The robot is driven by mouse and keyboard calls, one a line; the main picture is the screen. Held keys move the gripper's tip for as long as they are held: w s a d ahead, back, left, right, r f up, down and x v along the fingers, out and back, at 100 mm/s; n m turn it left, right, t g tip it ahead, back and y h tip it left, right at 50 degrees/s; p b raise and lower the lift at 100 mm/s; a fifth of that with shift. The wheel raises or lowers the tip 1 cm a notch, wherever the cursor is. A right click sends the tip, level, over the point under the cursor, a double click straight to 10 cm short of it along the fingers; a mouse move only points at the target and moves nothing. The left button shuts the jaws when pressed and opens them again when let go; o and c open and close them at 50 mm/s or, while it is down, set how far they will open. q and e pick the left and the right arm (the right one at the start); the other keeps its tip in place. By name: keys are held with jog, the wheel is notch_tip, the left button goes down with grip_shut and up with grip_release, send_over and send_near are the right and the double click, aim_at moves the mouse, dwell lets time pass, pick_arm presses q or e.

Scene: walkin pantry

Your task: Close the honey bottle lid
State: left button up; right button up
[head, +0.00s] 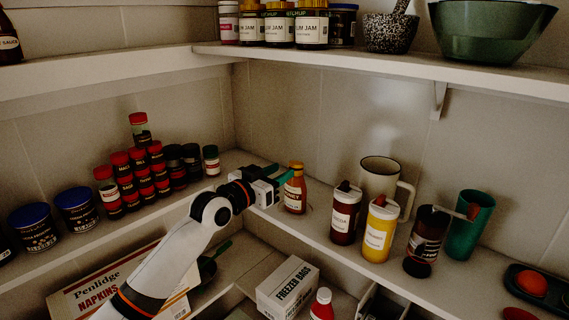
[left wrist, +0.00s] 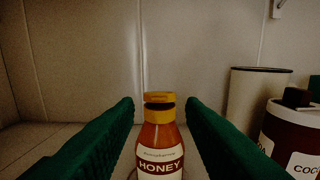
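The honey bottle (head: 295,192) stands upright on the middle shelf near the corner. In the left wrist view the honey bottle (left wrist: 160,158) has an amber body, a label and a yellow cap. The lid (left wrist: 159,98) is the cap's flat top; a dark gap shows between it and the yellow collar (left wrist: 159,116), so it looks partly raised. My left gripper (head: 287,175) is open and empty, with its green fingers on either side of the bottle's upper part in the wrist view. My right gripper is not in view.
Spice jars (head: 131,180) stand left. An upper shelf (head: 390,68) overhangs; a freezer bags box (head: 288,285) is below.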

aim_at(296, 164)
pick_arm(q)
jog(key=shift+x, duration=1.35)
grip_shut()
jog(key=f+t+h+b, duration=0.1)
jog(key=b, duration=0.7)
jog(key=shift+a+f+t, duration=0.1)
jog(key=shift+f+t, duration=0.05)
jog(key=shift+t, duration=0.25)
grip_release()
jog(key=shift+s, duration=0.1)
